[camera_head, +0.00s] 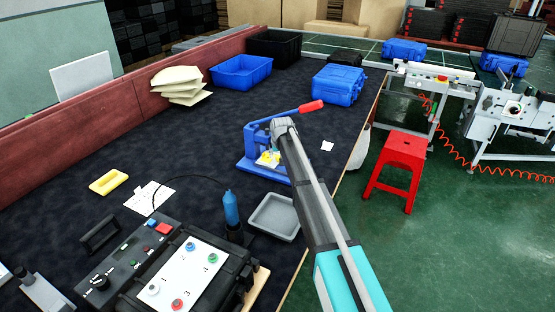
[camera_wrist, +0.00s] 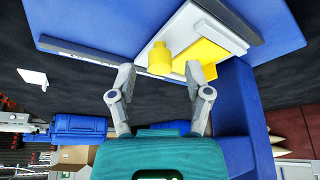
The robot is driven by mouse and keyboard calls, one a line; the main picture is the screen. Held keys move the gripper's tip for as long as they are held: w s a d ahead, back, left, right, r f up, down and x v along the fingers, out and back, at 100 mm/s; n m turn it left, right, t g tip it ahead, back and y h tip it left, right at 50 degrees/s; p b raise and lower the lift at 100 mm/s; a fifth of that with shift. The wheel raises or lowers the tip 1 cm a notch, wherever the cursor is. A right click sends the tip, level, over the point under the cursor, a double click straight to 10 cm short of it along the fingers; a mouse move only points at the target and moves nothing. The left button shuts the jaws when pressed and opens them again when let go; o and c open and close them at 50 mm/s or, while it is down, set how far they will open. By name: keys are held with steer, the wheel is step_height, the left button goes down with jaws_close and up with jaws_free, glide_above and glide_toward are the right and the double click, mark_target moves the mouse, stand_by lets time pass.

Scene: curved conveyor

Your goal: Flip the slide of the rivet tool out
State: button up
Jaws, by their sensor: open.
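The rivet tool (camera_head: 251,146) is a blue press with a red-tipped lever (camera_head: 310,107), standing on the dark table. In the wrist view its blue base (camera_wrist: 90,22) fills the top and a blue upright (camera_wrist: 238,100) is at right. The slide (camera_wrist: 187,22) is a white plate on the base, with a yellow knob (camera_wrist: 160,60) and a flat yellow piece (camera_wrist: 205,58). My gripper (camera_wrist: 160,74) is open, its fingers on either side of the knob in the picture. I cannot tell whether they touch it. In the head view my arm hides part of the tool.
A grey tray (camera_head: 274,216) and a blue bottle (camera_head: 231,209) stand in front of the tool. A black control box (camera_head: 130,262) is at front left. Blue cases (camera_head: 338,85) and a blue bin (camera_head: 240,71) are farther back. A red stool (camera_head: 397,158) stands beyond the table's right edge.

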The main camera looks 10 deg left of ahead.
steer(key=shift+w+f, duration=0.1)
steer(key=shift+f, duration=0.15)
jaws_close()
stand_by(0.3)
